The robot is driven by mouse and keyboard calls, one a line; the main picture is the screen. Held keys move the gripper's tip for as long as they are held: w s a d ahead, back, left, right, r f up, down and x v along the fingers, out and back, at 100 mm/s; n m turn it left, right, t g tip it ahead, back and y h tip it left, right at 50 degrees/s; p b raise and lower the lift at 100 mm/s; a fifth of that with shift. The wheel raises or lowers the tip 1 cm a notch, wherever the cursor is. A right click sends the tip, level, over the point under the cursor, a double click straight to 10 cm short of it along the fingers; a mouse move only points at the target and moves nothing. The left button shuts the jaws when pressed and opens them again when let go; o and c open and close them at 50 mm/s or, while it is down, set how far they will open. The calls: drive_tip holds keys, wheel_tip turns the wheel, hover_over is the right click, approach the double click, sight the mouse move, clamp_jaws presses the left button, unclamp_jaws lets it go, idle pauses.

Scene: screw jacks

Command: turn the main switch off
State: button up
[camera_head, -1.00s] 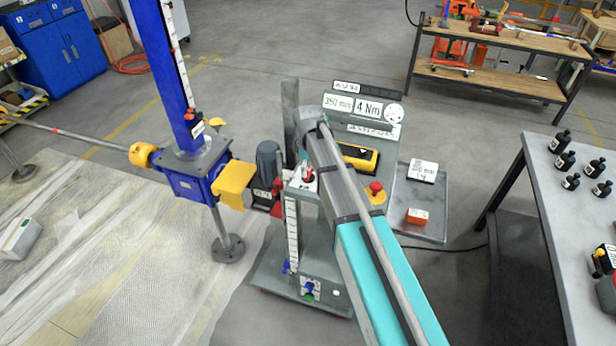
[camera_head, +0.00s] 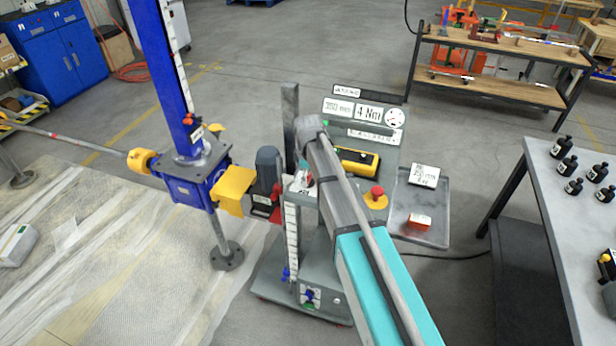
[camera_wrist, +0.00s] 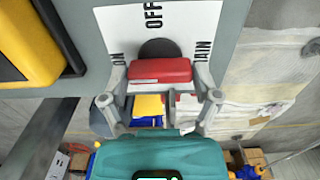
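The main switch has a red handle (camera_wrist: 160,71) on a dark round base, mounted on a white plate (camera_wrist: 190,22). In the wrist view OFF is printed above the handle, ON at the left and MAIN, partly hidden, at the right. The handle lies crosswise, along the line between ON and MAIN. My gripper (camera_wrist: 161,82) is open, with one finger at each end of the handle; whether they touch it is unclear. In the head view my arm hides much of the switch area, and a bit of red (camera_head: 308,181) shows by my gripper (camera_head: 304,183).
A yellow-and-black device (camera_head: 357,161) and a red emergency button (camera_head: 376,193) on yellow sit close by on the stand. A grey tray (camera_head: 437,231) is to the right. A blue screw jack (camera_head: 190,180) stands to the left.

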drive_tip(key=c, duration=0.4)
drive_tip(key=shift+m, duration=0.4)
drive_tip(key=m, duration=0.6)
drive_tip(key=shift+m, duration=0.4)
drive_tip(key=m, duration=0.5)
drive_tip(key=shift+m, duration=0.3)
drive_tip(key=m, duration=0.4)
drive_tip(key=shift+m, duration=0.4)
